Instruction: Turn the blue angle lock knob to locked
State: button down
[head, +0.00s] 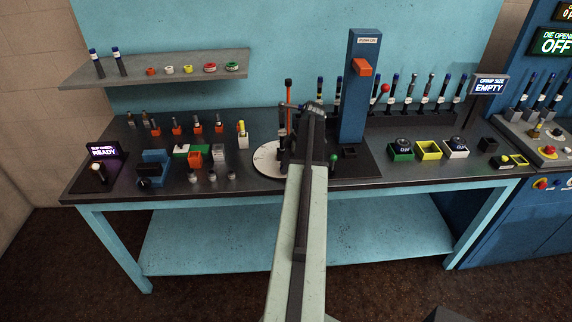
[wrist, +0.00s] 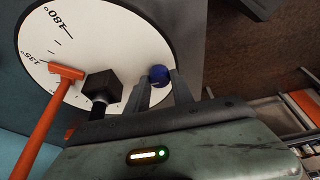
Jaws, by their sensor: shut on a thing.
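The blue angle lock knob (wrist: 158,73) shows in the wrist view as a small round blue cap by the edge of the white angle dial (wrist: 92,22). My gripper (wrist: 160,79) has its two fingers on either side of the knob and is shut on it. The fingers hide part of the knob, and I see no mark that tells how it is turned. In the head view the dial (head: 266,158) lies on the bench left of my arm, which covers its right side; I cannot make out the knob there.
An orange-red T-handle (wrist: 48,112) and a black block (wrist: 102,85) stand close beside my gripper over the dial. In the head view a tall blue post (head: 362,95) rises right of my arm. Small fittings and a blue vise (head: 154,168) occupy the bench to the left.

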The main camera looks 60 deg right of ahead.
jog(key=shift+m, duration=0.3)
jog(key=m, duration=0.1)
jog(key=m+h, duration=0.1)
jog(key=m, duration=0.1)
jog(key=shift+a+m+t+h, duration=0.2)
jog(key=shift+m+t+h, duration=0.1)
jog(key=shift+t, duration=0.1)
jog(key=m+h, duration=0.1)
jog(key=m, duration=0.3)
jog(key=shift+a+m+h, duration=0.15)
jog(key=shift+m+h, duration=0.15)
jog(key=shift+h, duration=0.1)
jog(key=m, duration=0.2)
jog(key=m+h, duration=0.1)
jog(key=m, duration=0.1)
jog(key=shift+a+h, duration=0.1)
jog(key=shift+h, duration=0.2)
jog(key=shift+w+m+g+h, duration=0.1)
jog(key=shift+m+g+h, duration=0.25)
jog(key=shift+m, duration=0.9)
jog(key=shift+w+m+g+h, duration=0.1)
jog(key=shift+m+g+h, duration=0.25)
jog(key=shift+m, duration=0.9)
jog(key=c, duration=1.1)
grip_release()
jog(key=shift+f, duration=0.1)
